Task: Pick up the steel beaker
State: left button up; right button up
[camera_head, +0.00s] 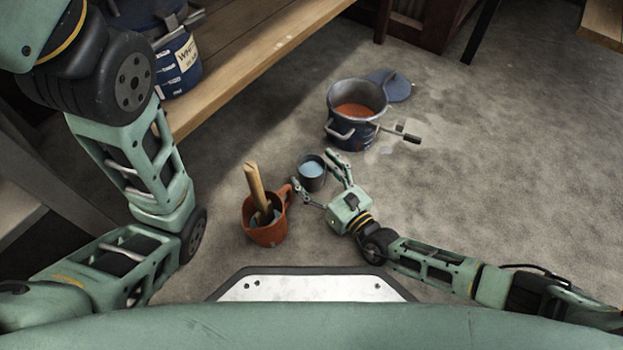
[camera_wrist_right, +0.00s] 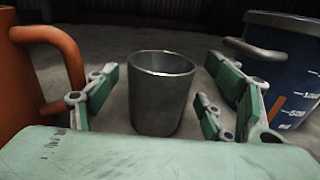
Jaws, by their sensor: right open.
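The steel beaker (camera_head: 312,177) stands upright on the grey floor, with something pale blue showing inside it in the head view. In the right wrist view the beaker (camera_wrist_right: 160,100) is a plain grey metal cup, centred ahead of the palm. My right gripper (camera_head: 322,180) is open, with its fingers on either side of the beaker. In the wrist view the fingers (camera_wrist_right: 165,95) stand apart from its walls, with gaps on both sides. My left arm (camera_head: 150,170) shows at the left; its gripper is not in view.
An orange mug (camera_head: 268,232) with a wooden handle sticking out stands close left of the beaker. A blue pot (camera_head: 350,134) with orange contents stands behind it, its lid (camera_head: 390,85) alongside. A wooden bench (camera_head: 250,62) runs along the upper left. Floor at right is clear.

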jog(key=shift+w+a, duration=0.4)
jog(key=shift+w, duration=0.2)
jog(key=shift+c, duration=0.5)
jog(key=c, duration=1.4)
